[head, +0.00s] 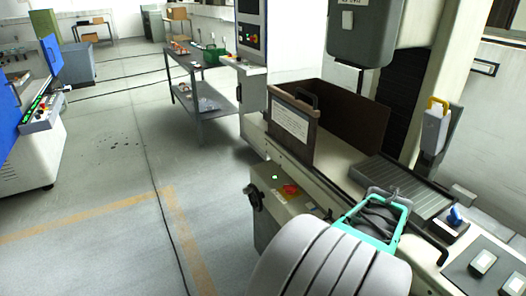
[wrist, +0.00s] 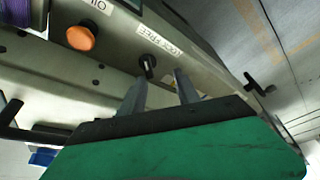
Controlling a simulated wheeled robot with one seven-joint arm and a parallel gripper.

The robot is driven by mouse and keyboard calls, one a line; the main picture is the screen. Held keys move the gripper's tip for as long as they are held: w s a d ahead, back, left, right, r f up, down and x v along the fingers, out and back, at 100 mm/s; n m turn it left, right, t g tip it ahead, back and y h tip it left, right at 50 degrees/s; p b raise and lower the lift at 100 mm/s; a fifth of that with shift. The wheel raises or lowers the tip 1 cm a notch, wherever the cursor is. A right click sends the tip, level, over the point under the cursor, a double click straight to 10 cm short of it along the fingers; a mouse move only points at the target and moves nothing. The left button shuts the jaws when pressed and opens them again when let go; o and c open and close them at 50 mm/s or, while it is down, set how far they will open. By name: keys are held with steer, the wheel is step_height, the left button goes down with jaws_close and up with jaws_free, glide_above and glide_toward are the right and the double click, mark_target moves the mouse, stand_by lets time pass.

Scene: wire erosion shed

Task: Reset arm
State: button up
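My gripper (head: 388,193) has a green body and is over the front part of the machine bench (head: 345,158) at the lower right of the head view. In the wrist view, its two grey fingers (wrist: 160,80) stand apart with nothing between them. They point toward the machine's cream panel (wrist: 190,55). Behind the gap is a small black rotary switch (wrist: 147,65). My pale grey arm link covers the bottom middle of the head view. I cannot tell how far the fingertips are from the panel.
A brown open box (head: 345,112) stands on the bench behind my gripper. A blue knob (head: 456,215) is to the right. An orange button (wrist: 81,37) and a black crank handle (wrist: 262,86) are near the fingers.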

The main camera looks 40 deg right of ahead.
steer(key=w+a+r+n+y, duration=0.1)
steer(key=w+a+r+n, duration=0.15)
steer(key=w+a, duration=0.7)
steer(key=w+a+r+n+y, duration=0.1)
steer(key=a+n, duration=0.3)
steer(key=a, duration=1)
steer(key=w+a+r+n+y, duration=0.1)
steer(key=w+a+r+n, duration=0.1)
steer(key=a, duration=1.3)
steer(key=shift+w+a+r+n, duration=0.2)
steer(key=shift+w+n, duration=0.25)
steer(key=shift+n, duration=0.4)
